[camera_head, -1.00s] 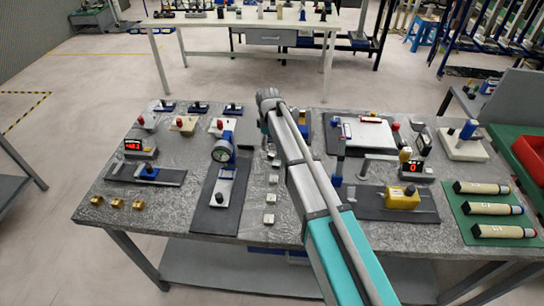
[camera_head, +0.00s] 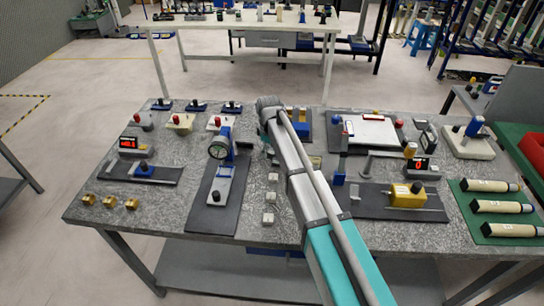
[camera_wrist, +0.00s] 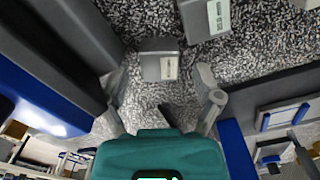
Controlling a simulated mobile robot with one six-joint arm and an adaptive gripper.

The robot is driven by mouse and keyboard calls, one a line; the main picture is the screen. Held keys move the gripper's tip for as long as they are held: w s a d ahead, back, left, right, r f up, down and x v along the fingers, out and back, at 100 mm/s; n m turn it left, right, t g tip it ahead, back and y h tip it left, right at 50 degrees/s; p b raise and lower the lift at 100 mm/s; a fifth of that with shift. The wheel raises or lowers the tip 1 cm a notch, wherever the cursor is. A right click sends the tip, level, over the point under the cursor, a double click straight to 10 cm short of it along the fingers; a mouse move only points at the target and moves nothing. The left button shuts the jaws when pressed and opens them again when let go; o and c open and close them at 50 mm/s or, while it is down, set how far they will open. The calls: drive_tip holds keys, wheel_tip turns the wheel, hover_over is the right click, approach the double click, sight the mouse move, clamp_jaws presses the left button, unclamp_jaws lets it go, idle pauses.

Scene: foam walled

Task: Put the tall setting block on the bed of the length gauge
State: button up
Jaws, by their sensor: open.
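Several small grey setting blocks stand in a column on the speckled bench, one of them (camera_head: 270,197) left of my arm. In the wrist view a grey block with a pale label (camera_wrist: 152,55) stands between and just beyond my gripper's (camera_wrist: 160,85) spread fingers. The gripper is open, with a gap on both sides of the block. I cannot tell whether this block is the tall one. In the head view my arm mostly hides the gripper. A blue gauge with a round dial (camera_head: 219,150) stands on a dark mat; I cannot tell which instrument is the length gauge.
Another labelled block (camera_wrist: 203,18) is close by at the top of the wrist view. A dark mat (camera_head: 209,211) lies left of the blocks. Right of my arm are a yellow block (camera_head: 407,196) and a digital display (camera_head: 418,165). Brass pieces (camera_head: 108,202) sit front left.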

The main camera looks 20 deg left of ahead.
idle(0.5)
clamp_jaws()
